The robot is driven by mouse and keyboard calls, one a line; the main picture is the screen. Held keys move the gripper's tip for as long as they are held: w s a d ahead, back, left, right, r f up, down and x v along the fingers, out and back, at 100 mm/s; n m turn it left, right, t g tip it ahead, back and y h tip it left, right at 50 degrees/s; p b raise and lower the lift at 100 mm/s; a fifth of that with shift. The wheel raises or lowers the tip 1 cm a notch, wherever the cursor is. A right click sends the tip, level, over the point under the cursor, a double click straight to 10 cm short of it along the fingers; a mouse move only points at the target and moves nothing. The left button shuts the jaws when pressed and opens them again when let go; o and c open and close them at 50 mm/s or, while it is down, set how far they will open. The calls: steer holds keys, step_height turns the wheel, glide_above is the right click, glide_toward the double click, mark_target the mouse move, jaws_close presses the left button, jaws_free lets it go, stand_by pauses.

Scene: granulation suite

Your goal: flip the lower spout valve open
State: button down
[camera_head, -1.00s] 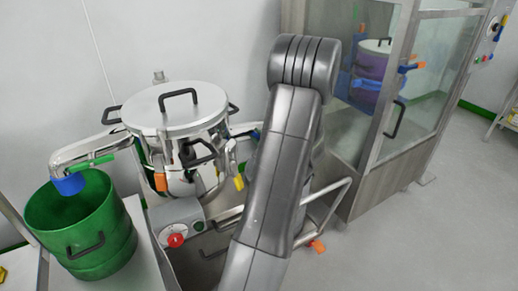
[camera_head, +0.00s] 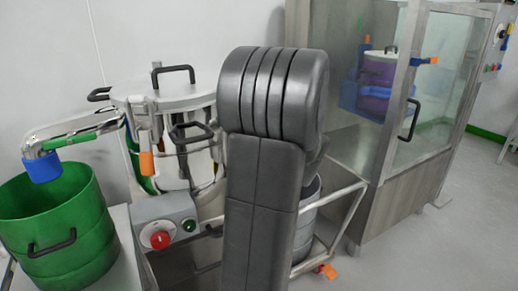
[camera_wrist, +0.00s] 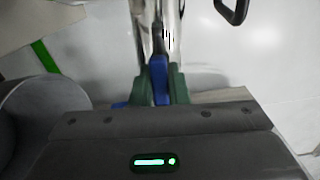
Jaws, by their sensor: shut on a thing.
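In the wrist view my gripper (camera_wrist: 160,86) has its green fingertips closed around a blue handle (camera_wrist: 158,70). The handle lies in line with a shiny steel pipe (camera_wrist: 160,22) above it. In the head view my gripper is hidden behind my own arm. The steel vessel (camera_head: 174,95) stands left of my arm, its right side covered. Its upper left spout (camera_head: 75,128) has a green lever and a blue end (camera_head: 41,166). The lower spout and its valve cannot be made out in the head view.
A green bin (camera_head: 60,222) stands under the blue spout end. A control box with a red knob (camera_head: 160,239) sits in front of the vessel. A steel drum on a cart (camera_head: 345,205) is right of my arm. A glazed cabinet (camera_head: 400,185) fills the right; floor is clear beyond.

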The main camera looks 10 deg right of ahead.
steer(key=shift+f+n+b, duration=0.15)
steer(key=shift+n+b, duration=0.45)
steer(key=shift+b, duration=0.25)
steer(key=c, duration=1.4)
jaws_free()
steer(key=shift+s, duration=0.1)
steer(key=p+v, duration=0.2)
steer(key=v, duration=1.1)
steer(key=shift+s+p, duration=0.3)
steer(key=shift+p, duration=0.05)
steer(key=shift+w+d, duration=0.1)
